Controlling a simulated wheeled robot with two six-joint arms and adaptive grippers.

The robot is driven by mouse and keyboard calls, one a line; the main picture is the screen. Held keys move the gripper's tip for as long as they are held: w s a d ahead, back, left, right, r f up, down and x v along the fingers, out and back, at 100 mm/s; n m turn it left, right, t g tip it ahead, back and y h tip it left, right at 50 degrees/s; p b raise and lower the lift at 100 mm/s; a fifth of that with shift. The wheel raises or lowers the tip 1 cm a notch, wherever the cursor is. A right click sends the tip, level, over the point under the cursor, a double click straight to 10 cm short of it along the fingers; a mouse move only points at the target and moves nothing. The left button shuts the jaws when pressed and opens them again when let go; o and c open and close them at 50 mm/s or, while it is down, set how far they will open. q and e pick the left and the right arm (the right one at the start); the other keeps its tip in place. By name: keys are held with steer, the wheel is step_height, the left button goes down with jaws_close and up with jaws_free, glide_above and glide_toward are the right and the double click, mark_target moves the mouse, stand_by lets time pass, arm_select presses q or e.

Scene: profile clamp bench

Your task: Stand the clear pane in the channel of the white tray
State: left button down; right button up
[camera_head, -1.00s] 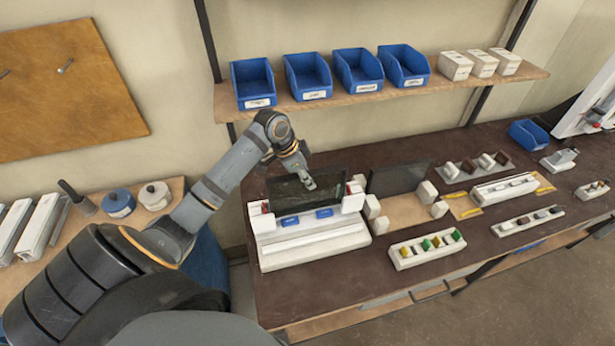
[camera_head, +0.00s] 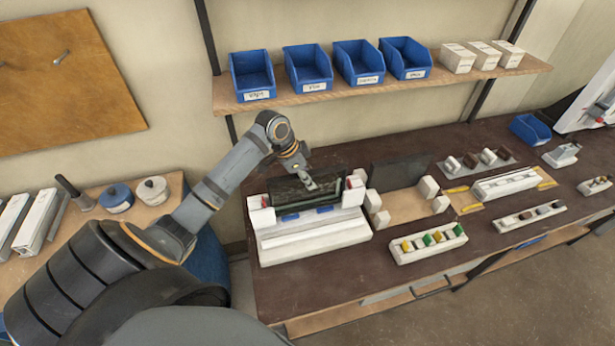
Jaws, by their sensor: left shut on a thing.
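The clear pane (camera_head: 290,191) looks dark and glossy. It is held between the white end blocks at the back of the white tray (camera_head: 315,238), with its face towards me and a slight tilt. My left gripper (camera_head: 309,184) is shut on the pane near its upper middle and covers part of it. The tray lies on the bench with a long channel running along its front part. The pane is behind that channel. Its lower edge is close to two blue pads (camera_head: 325,209); I cannot tell whether it touches them. My right gripper is out of view.
A dark upright panel (camera_head: 398,174) on a wooden base stands just right of the tray. A white rack (camera_head: 428,243) with coloured pieces lies further right. A shelf (camera_head: 370,92) with blue bins is above. The bench front near the tray is clear.

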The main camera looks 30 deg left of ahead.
arm_select(q)
steer(key=shift+f+b, duration=0.3)
steer(key=shift+f, duration=0.7)
steer(key=c, duration=1.1)
jaws_free()
steer(key=shift+s, duration=0.1)
